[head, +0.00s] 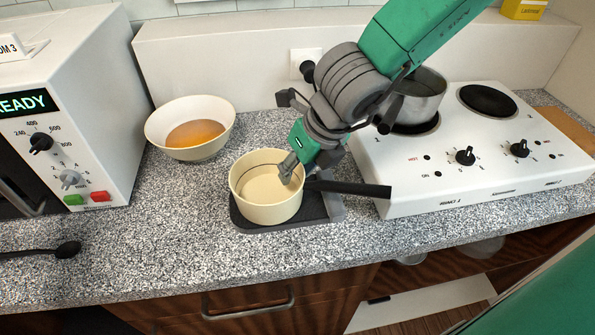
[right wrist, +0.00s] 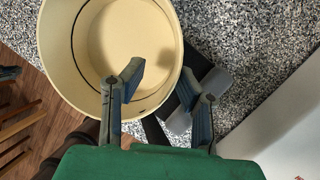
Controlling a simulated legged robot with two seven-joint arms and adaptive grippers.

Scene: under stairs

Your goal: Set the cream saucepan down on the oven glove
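The cream saucepan (head: 252,207) stands upright over the dark grey oven glove (head: 243,224) on the counter and looks to rest on it. The glove shows past the pan's front and right sides. The pan's black handle (head: 352,188) points right, towards the hob. My right gripper (head: 293,170) is at the pan's handle-side rim. I see no grip on the pan. My left gripper is out of view.
A white bowl of orange liquid (head: 190,135) stands behind left, beside a white microwave (head: 75,100). A white hob (head: 470,185) with a steel pan (head: 422,100) stands to the right. A black spoon (head: 66,250) lies at left. The counter front left of the glove is clear.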

